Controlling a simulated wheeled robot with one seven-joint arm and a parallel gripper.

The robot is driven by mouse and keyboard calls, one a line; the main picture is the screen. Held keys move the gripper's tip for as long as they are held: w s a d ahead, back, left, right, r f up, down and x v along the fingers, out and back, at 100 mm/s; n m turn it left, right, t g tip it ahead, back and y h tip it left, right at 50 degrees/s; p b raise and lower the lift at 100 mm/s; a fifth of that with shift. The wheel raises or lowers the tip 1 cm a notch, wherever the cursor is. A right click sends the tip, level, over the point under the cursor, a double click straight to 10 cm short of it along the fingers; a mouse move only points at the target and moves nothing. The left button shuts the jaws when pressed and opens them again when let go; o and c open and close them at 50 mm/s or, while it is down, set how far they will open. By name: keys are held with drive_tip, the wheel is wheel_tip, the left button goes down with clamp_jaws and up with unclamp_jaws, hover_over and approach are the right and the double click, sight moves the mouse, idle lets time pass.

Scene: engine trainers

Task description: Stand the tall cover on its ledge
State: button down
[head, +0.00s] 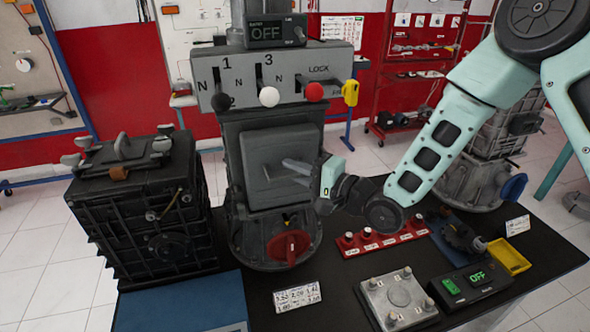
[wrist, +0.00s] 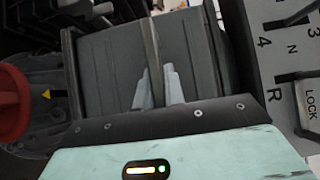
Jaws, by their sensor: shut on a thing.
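The tall cover (head: 262,146) is a dark grey, nearly square panel standing upright at the front of the central grey gearbox (head: 228,150). In the wrist view the cover (wrist: 110,62) shows a raised rib down its middle. My gripper (head: 289,167) reaches in from the right with its fingers at this rib. In the wrist view the two pale fingers of my gripper (wrist: 156,88) lie on either side of the rib, shut on it. The ledge is not clearly visible behind the cover's lower edge. I cannot tell whether the cover touches it.
A red knob (head: 291,247) sits below the cover, and a shift panel (head: 273,68) with levers is above. A black ribbed engine (head: 140,215) stands close at left. A red socket strip (head: 382,241), a grey plate (head: 400,300) and a yellow tray (head: 509,257) lie at right.

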drive_tip(key=c, duration=1.4)
unclamp_jaws()
drive_tip(key=shift+r, duration=0.1)
drive_tip(key=p+v, duration=0.3)
drive_tip(key=v, duration=1.4)
drive_tip(key=shift+d+p, duration=0.2)
drive_tip(key=shift+p, duration=0.15)
drive_tip(key=shift+s, duration=0.1)
